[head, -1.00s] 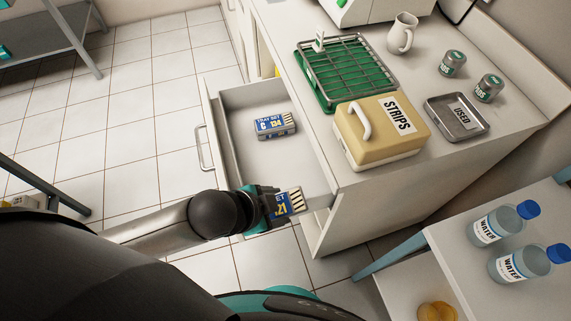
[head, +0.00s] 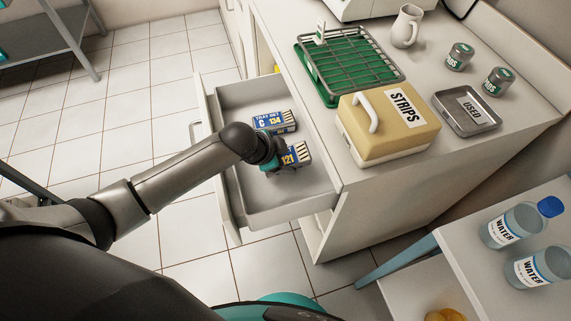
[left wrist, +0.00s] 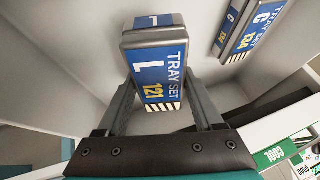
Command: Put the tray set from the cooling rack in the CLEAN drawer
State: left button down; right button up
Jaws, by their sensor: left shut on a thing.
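My left gripper (head: 276,166) is shut on a tray set labelled 121 (head: 297,153), inside or just over the open drawer (head: 277,211). In the left wrist view this tray set (left wrist: 157,75) reads "TRAY SET L 121" and sits between the two fingers. I cannot tell whether it touches the drawer floor. Another tray set, C 134 (head: 274,121), lies in the drawer just behind it; it also shows in the left wrist view (left wrist: 250,30). The cooling rack (head: 350,66) on the green mat holds only a small white tag. The drawer's front label is not readable. My right gripper is out of view.
A STRIPS box (head: 387,125) stands on the counter above the drawer's right side. A USED tray (head: 467,113), two small jars and a jug (head: 406,27) stand further right and back. The near part of the drawer floor is free.

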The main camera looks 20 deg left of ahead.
aim_at(286, 162)
pick_arm(q)
jog(key=f+b, duration=0.1)
jog(key=w+f, duration=0.1)
jog(key=f, duration=0.1)
jog(key=shift+f+b, duration=0.2)
jog(key=shift+b, duration=0.15)
jog(key=shift+w+a+r+g, duration=0.1)
jog(key=shift+w+r+g, duration=0.1)
jog(key=shift+r+g, duration=0.25)
jog(key=shift+n+g+h, duration=0.3)
jog(key=shift+g, duration=0.85)
jog(key=shift+f+b, duration=0.5)
jog(key=shift+f, duration=0.35)
